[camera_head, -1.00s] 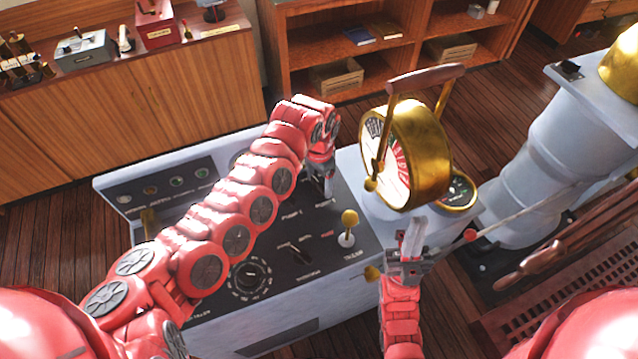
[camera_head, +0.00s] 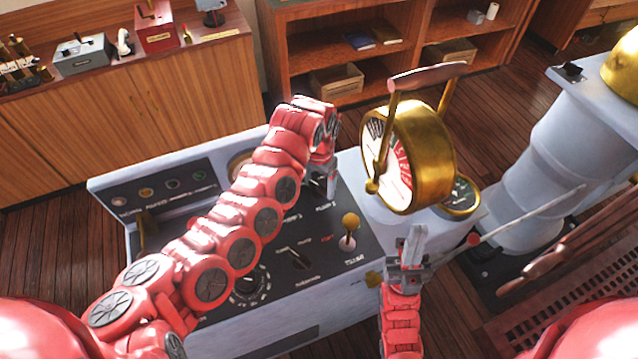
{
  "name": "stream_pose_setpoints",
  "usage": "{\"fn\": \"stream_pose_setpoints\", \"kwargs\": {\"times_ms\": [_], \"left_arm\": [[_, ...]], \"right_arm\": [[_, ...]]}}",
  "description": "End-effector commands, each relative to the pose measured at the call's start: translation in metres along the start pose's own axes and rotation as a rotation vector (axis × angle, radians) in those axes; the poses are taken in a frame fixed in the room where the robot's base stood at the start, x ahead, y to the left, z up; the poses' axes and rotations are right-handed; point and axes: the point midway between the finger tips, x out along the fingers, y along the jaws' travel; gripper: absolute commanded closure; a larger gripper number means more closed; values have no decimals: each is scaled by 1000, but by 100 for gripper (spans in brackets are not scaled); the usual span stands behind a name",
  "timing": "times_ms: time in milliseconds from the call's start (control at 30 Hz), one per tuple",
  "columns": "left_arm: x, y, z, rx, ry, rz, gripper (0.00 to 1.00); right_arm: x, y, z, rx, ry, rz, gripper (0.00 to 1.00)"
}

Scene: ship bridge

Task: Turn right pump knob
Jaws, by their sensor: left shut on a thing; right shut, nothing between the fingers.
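The control console (camera_head: 335,262) has a dark top panel with labelled knobs. The right pump knob (camera_head: 317,182), small and dark, is at the far right of the panel above a pump label, partly hidden by my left gripper (camera_head: 331,188). The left arm reaches across the console, and its gripper points down, shut on this knob. The arm hides much of the panel's left part, including the other pump knob. My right gripper (camera_head: 416,240) is shut and empty, pointing up beside the console's right front edge.
A brass-rimmed telegraph dial (camera_head: 432,160) with a wooden-handled lever stands close right of the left gripper. A brass-topped lever (camera_head: 349,222), a rotary switch (camera_head: 298,258) and a round dial knob (camera_head: 250,287) are on the near panel. A grey pedestal (camera_head: 575,150) stands at right.

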Motion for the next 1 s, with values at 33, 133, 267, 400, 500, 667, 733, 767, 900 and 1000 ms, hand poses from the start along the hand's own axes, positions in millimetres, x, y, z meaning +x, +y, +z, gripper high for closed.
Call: {"fn": "stream_pose_setpoints", "kwargs": {"times_ms": [33,133,267,400,500,667,733,767,900,1000], "left_arm": [[-2,-1,-1,-2,5,-3,17],[-1,-1,-1,-2,4,-2,10],[-1,-1,-1,-1,3,-1,10],[-2,-1,-1,-1,3,-2,10],[-9,-1,-1,-2,4,-2,10],[-40,-2,-2,0,6,-6,10],[-58,-2,-2,0,7,-8,10],[-66,-2,-1,0,4,-8,10],[-91,-3,0,-2,3,-9,10],[-107,-2,-1,-1,3,-8,10]], "right_arm": [[0,0,0,0,0,0,100],[0,0,0,0,0,0,100],[0,0,0,0,0,0,100],[-1,0,0,0,0,0,100],[-6,0,1,0,0,0,100],[-16,-1,3,0,0,0,100],[-20,-1,3,0,0,0,100],[-17,-1,3,0,0,0,100],[-12,-1,2,0,0,0,100],[-10,0,2,0,0,0,100]]}}
